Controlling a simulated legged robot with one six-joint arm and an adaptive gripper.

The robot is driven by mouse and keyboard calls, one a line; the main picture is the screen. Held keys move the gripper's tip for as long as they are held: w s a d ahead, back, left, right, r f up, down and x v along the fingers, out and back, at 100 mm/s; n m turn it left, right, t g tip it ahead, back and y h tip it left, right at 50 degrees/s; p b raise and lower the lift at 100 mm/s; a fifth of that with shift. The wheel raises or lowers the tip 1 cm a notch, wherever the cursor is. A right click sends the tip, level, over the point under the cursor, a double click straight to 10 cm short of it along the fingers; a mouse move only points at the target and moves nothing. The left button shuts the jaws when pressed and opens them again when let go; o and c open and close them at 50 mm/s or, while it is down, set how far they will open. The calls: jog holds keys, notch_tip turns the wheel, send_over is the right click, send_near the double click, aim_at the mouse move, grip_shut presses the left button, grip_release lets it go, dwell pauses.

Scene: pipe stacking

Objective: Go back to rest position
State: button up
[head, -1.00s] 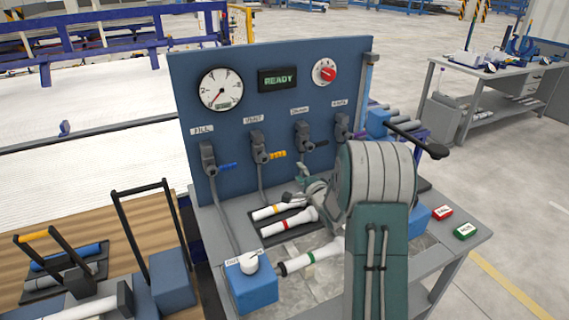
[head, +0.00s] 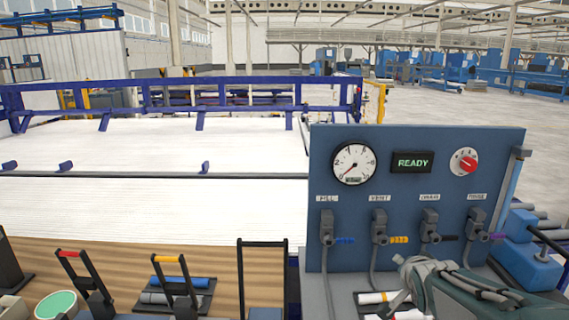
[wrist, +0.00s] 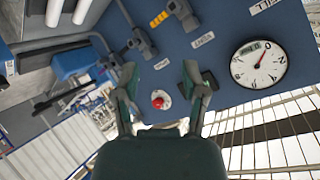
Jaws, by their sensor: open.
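My gripper (wrist: 160,72) is open in the wrist view, with two dark green fingers apart and nothing between them. The blue panel (head: 420,140) with its red knob (wrist: 158,101) shows beyond the fingers. In the head view, my arm rises from the lower right, and its end is near the panel's lower front, in front of the valves. Another white pipe is partly hidden at the bottom edge. White pipes (wrist: 68,10) also show at the wrist view's upper left.
The panel carries a gauge (head: 354,163), a READY display (head: 412,161) and a row of valves. Blue blocks (head: 533,265) stand right of it. A wooden table (head: 150,262) at the lower left holds racks and tubes. A blue rail (head: 180,90) runs behind.

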jog(key=s+a+n+g+y, duration=0.1)
jog(key=s+a+n+g, duration=0.2)
jog(key=s, duration=0.9)
jog(key=s+a+f+n+g+y, duration=0.1)
jog(key=s+a+n, duration=0.5)
jog(key=s, duration=0.6)
jog(key=shift+a+g+y, duration=0.3)
jog(key=shift+a+g, duration=0.5)
jog(key=shift+g, duration=0.1)
